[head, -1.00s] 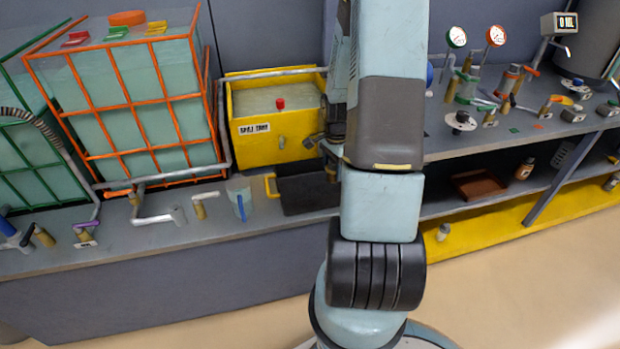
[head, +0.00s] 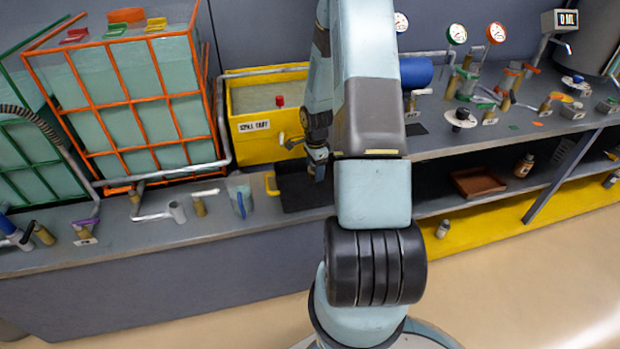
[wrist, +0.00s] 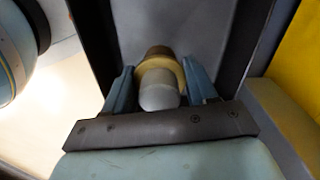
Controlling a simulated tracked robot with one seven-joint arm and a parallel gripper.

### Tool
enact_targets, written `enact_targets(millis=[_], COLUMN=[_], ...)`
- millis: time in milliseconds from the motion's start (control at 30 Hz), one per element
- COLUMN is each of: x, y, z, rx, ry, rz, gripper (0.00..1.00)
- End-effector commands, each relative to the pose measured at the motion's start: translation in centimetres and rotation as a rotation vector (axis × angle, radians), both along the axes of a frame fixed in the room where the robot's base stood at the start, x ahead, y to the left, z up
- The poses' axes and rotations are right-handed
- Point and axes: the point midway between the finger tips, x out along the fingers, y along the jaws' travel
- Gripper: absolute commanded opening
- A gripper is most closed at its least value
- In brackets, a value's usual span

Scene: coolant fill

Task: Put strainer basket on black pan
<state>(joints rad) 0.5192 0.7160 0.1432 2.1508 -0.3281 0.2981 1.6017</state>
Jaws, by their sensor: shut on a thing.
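My gripper (wrist: 160,92) is shut on a small rounded piece, which I take to be the strainer basket (wrist: 158,95). It has a pale grey end, a tan collar and a brown part beyond, between the two blue fingers. In the head view my gripper (head: 318,168) hangs over the right part of the black pan (head: 298,190), and the held piece cannot be made out there. The black pan lies on the bench in front of the yellow spill tank, with a yellow handle at its left. My arm hides its right side. I cannot tell whether the basket touches the pan.
The yellow spill tank (head: 262,140) stands just behind the pan. A clear jug (head: 240,197) with a blue handle stands close to its left. An orange-caged tank (head: 150,130) is farther left. Valves and gauges fill the bench at right. Open floor lies in front.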

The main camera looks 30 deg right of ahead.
Motion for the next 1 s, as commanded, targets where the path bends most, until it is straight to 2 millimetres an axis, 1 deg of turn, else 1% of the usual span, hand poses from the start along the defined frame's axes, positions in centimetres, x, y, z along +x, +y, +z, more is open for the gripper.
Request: enact_targets(millis=[33, 100, 367, 600, 967, 1000], x=[0.4, 0.8, 1.7, 1.7, 1.7, 1.7], y=[0.1, 0.1, 0.3, 0.3, 0.3, 0.3], z=[-0.6, -1.0, -2.0, -4.8, -5.2, -5.2], rx=[0.001, 0.000, 0.000, 0.000, 0.000, 0.000], ry=[0.001, 0.000, -0.001, 0.002, -0.001, -0.001], rz=[0.000, 0.001, 0.000, 0.001, 0.000, 0.000], gripper=[0.38, 0.38, 0.38, 0.38, 0.38, 0.59])
